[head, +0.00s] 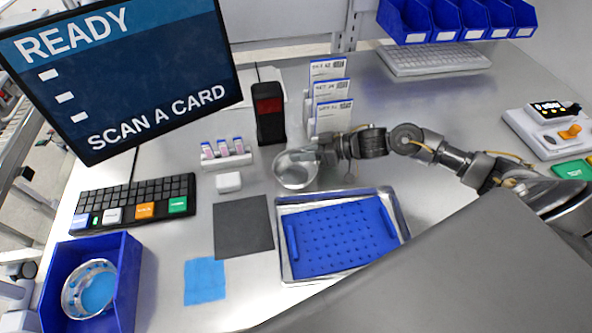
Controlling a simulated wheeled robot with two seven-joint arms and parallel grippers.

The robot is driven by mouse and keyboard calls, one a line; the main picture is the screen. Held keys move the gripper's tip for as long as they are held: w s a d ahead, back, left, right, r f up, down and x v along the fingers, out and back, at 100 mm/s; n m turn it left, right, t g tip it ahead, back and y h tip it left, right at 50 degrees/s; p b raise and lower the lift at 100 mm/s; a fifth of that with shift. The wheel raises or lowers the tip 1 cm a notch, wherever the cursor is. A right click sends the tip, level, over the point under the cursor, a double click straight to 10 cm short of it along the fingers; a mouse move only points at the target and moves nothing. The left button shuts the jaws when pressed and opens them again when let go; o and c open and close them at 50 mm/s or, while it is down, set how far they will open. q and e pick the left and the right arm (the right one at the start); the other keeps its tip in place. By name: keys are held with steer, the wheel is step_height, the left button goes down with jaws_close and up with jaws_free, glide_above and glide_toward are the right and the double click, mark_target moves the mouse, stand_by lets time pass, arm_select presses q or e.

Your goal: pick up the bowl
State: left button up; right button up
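A shiny metal bowl (293,172) stands upright on the steel table, in the middle of the head view, behind the metal tray. My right gripper (318,156) reaches in from the right and is at the bowl's right rim. Its fingers overlap the rim, and they are too small to show whether they are closed on it. The bowl appears to rest on the table. My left gripper is not in view.
A metal tray (398,222) with a blue perforated insert (340,238) lies in front of the bowl. A black scanner (269,112), a vial rack (227,160) and card boxes (331,95) stand behind.

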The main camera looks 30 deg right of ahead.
mark_target(307, 175)
jaws_close()
steer(key=shift+r, duration=0.15)
steer(key=shift+r, duration=0.3)
steer(key=s+a+r, duration=0.2)
steer(key=s+r, duration=1)
steer(key=s, duration=0.1)
steer(key=shift+s+a+r+p, duration=0.2)
steer(key=shift+s+p, duration=0.1)
steer(key=shift+s, duration=0.1)
